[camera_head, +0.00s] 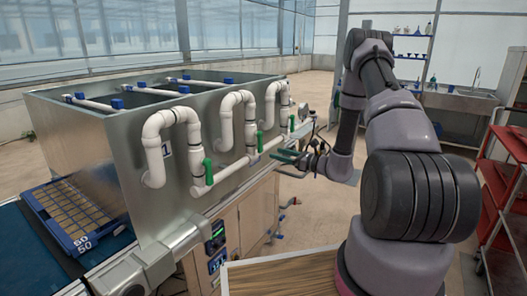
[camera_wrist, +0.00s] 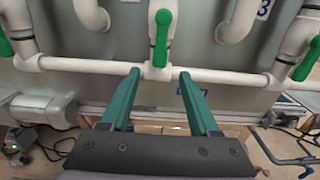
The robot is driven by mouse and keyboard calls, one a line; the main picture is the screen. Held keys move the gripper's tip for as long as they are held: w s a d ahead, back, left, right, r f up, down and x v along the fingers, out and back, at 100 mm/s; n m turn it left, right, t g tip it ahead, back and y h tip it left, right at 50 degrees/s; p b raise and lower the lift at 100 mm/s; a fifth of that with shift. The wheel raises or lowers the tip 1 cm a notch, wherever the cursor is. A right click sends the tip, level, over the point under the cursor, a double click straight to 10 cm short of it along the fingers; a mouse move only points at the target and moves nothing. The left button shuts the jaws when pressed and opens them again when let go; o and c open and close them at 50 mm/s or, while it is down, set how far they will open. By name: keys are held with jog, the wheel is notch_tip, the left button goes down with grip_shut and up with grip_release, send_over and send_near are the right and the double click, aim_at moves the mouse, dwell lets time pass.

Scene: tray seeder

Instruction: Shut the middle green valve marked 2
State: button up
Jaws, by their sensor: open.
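The middle green valve (camera_head: 260,141) is on the second white pipe of the metal seeder. In the wrist view its green handle (camera_wrist: 162,35) is at top centre, in line with its upright pipe. Its number is not readable. My gripper (camera_wrist: 158,74) is open and empty, its two green fingers pointing at the pipe junction, one to each side below the handle. No contact with the handle shows. In the head view my gripper (camera_head: 289,156) is just right of the valve.
Another green valve (camera_head: 208,170) is nearer, by a plate marked 1, and a further one (camera_head: 291,122) stands beyond. A white horizontal pipe (camera_wrist: 90,66) joins them. A blue tray (camera_head: 75,218) lies at left, a red cart (camera_head: 505,190) at right. Open floor lies behind my arm.

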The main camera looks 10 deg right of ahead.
aim_at(262, 149)
jog(key=x, duration=0.7)
jog(key=shift+w+a, duration=0.25)
jog(key=shift+a, duration=0.05)
grip_shut()
dwell(1.1)
